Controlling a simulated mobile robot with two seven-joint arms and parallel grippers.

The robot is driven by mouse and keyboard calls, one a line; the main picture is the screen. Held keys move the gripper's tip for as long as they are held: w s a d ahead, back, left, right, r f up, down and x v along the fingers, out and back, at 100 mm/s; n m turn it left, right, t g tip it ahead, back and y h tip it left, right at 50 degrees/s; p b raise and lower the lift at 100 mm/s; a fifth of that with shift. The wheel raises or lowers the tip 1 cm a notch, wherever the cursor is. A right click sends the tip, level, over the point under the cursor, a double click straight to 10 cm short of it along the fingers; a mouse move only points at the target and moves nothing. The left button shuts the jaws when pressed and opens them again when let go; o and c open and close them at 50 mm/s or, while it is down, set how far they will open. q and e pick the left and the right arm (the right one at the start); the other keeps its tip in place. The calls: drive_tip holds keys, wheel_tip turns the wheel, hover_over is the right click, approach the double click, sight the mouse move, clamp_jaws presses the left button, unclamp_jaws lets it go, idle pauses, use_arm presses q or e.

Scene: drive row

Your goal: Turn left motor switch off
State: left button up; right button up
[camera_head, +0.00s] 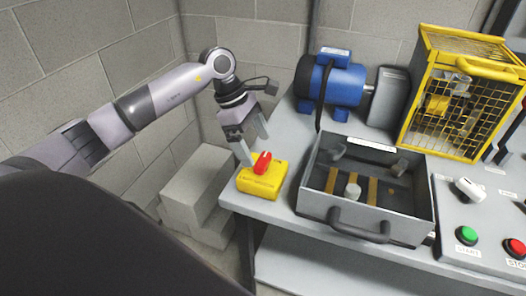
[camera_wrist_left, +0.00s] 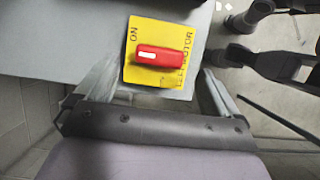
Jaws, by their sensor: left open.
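The left motor switch is a yellow box (camera_head: 259,179) with a red rotary knob (camera_head: 262,163), at the left front corner of the grey bench. In the left wrist view its yellow face (camera_wrist_left: 133,72) reads "ON" and "LEFT MOTOR". The red knob (camera_wrist_left: 160,57) lies crosswise there, with a white mark at its left end, near "ON". My left gripper (camera_head: 254,151) is open and points down just above and behind the switch. In the wrist view the two fingers (camera_wrist_left: 158,88) stand apart on either side of the yellow face, with nothing between them. My right gripper is not in view.
A blue motor (camera_head: 334,82) stands behind on the bench (camera_head: 290,215). An open grey box (camera_head: 318,206) with a front handle is right of the switch. A yellow cage (camera_head: 455,95) and a panel with green (camera_head: 467,235) and red (camera_head: 515,246) buttons are at right.

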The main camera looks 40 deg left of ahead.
sight(262, 159)
use_arm(q)
drive_tip(key=shift+x, duration=2.1)
drive_tip(key=c, duration=1)
drive_tip(key=shift+c, duration=0.2)
